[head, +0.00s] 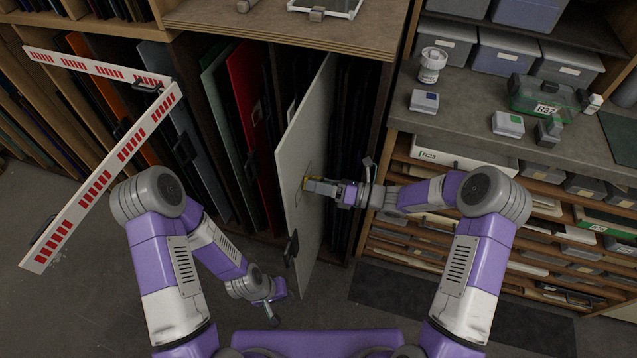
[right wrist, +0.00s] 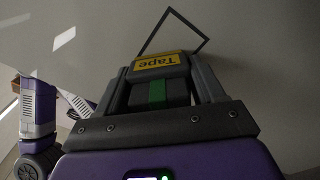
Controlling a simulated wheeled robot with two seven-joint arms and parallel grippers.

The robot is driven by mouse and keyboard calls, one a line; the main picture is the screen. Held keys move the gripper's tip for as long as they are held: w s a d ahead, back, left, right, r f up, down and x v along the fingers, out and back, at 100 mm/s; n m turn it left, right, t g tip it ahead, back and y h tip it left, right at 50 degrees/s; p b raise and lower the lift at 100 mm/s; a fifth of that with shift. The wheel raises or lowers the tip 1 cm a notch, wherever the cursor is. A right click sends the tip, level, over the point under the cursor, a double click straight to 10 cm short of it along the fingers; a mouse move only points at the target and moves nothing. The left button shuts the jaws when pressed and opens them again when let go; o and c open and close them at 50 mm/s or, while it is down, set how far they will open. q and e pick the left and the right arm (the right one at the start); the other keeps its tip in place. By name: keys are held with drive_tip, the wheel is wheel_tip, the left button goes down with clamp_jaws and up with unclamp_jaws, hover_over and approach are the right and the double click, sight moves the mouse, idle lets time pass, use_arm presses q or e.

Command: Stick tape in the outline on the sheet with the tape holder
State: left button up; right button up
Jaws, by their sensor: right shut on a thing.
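The pale sheet (head: 300,130) stands upright, pulled partly out of the rack, with a dark handle (head: 291,248) low on its front edge. In the right wrist view the dark outline (right wrist: 204,42) on the sheet is a tilted frame, its lower part hidden behind the tape holder. My right gripper (head: 310,186) is shut on the tape holder (right wrist: 158,64), which has a yellow "Tape" label and a green strip. The holder is close to the sheet by the outline; I cannot tell whether it touches. My left gripper (head: 272,309) hangs low near the floor, apart from the sheet; its jaws are unclear.
Other panels, including a red one (head: 250,120), stand in the rack left of the sheet. A red-and-white barrier (head: 115,150) is at left. A grey counter (head: 465,115) with small boxes and a green case (head: 541,98) is at right, above drawers.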

drive_tip(key=shift+w+d+r+t, duration=0.2)
drive_tip(key=shift+w+d+t, duration=0.1)
drive_tip(key=shift+w+d, duration=0.2)
drive_tip(key=shift+s+a+p, duration=0.1)
drive_tip(key=shift+s+p, duration=0.3)
drive_tip(key=shift+p, duration=0.1)
drive_tip(key=shift+s+a+f+p, duration=0.1)
drive_tip(key=shift+s+p, duration=0.1)
drive_tip(key=shift+s, duration=0.25)
drive_tip(key=shift+s+a+p, duration=0.1)
drive_tip(key=shift+s+p, duration=0.05)
drive_tip(key=shift+s, duration=0.3)
drive_tip(key=shift+s+a, duration=0.3)
drive_tip(key=shift+s, duration=0.15)
drive_tip(key=shift+s+a+f+p, duration=0.1)
drive_tip(key=shift+s+a+p, duration=0.15)
drive_tip(key=shift+s, duration=0.35)
drive_tip(key=shift+s+a+r+p, duration=0.1)
drive_tip(key=shift+s+a+p, duration=0.15)
drive_tip(key=shift+s, duration=0.35)
drive_tip(key=shift+s+a+f+p, duration=0.1)
drive_tip(key=shift+s+a+p, duration=0.15)
drive_tip(key=shift+s, duration=0.35)
drive_tip(key=shift+d, duration=0.15)
drive_tip(key=shift+p+v, duration=1)
drive_tip(key=shift+v, duration=1.95)
